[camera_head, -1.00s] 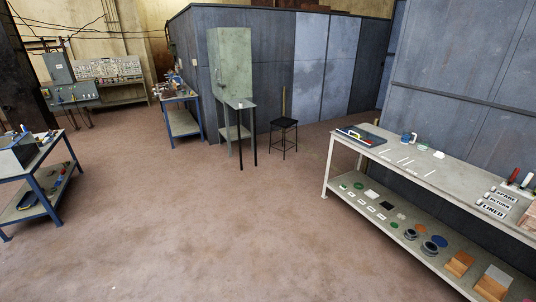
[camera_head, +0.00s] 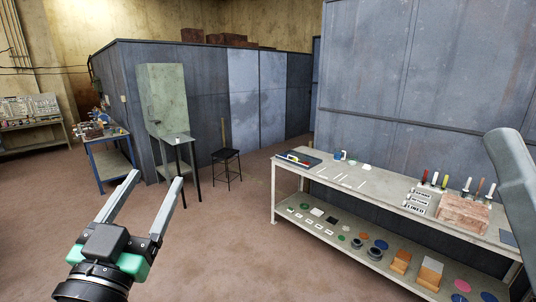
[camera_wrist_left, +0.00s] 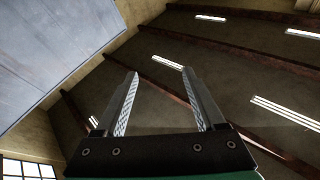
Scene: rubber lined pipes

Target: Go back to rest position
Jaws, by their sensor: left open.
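My left gripper (camera_head: 149,190) is raised at the lower left of the head view, with its two long grey fingers apart and nothing between them. It points up and away over the open floor. In the left wrist view the same gripper (camera_wrist_left: 160,95) is open and empty, with the ceiling and its strip lights behind it. A grey arm link of mine shows at the right edge of the head view; the right gripper is out of view.
A long workbench (camera_head: 340,193) with tools, labels and a lower shelf of parts stands on the right. A black stool (camera_head: 226,157), a green cabinet (camera_head: 163,92) and a blue-framed table (camera_head: 113,163) stand farther back. The floor (camera_head: 225,255) in the middle is clear.

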